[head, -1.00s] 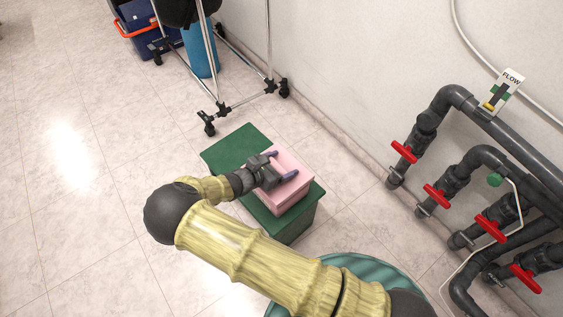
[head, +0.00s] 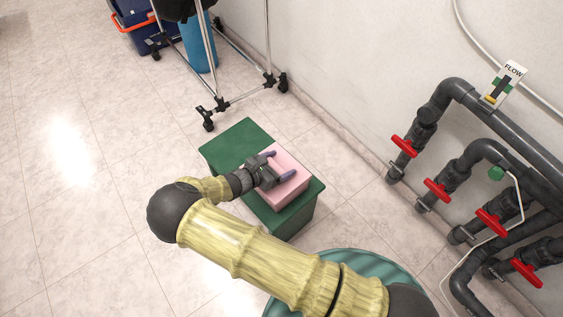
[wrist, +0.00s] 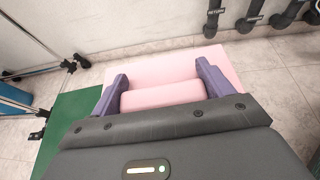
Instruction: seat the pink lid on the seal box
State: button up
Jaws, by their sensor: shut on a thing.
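The pink lid (head: 290,161) is at the top of a pink block shape on the right part of a green stand. The seal box cannot be told apart from the lid in the head view. My gripper (head: 281,165) is above the lid, its purple fingers on the pink top. In the wrist view my gripper (wrist: 162,88) has one finger on each side of a raised pink bar (wrist: 163,96) and is shut on it. The wide pink surface (wrist: 165,66) extends beyond the fingers. Whether the lid rests fully on what is below is hidden.
The green stand (head: 238,142) has bare top to the left of the pink shape. Grey pipes with red valve handles (head: 436,190) line the wall at right. A wheeled metal rack (head: 222,104) stands behind. A teal ribbed round object (head: 350,262) is in front.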

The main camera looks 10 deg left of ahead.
jog(key=shift+d+f, duration=0.1)
jog(key=shift+f, duration=0.25)
dwell(0.6)
jog(key=o, duration=1.1)
jog(key=shift+o, duration=0.2)
jog(key=p+v, duration=0.3)
jog(key=v, duration=1.4)
jog(key=shift+r, duration=0.1)
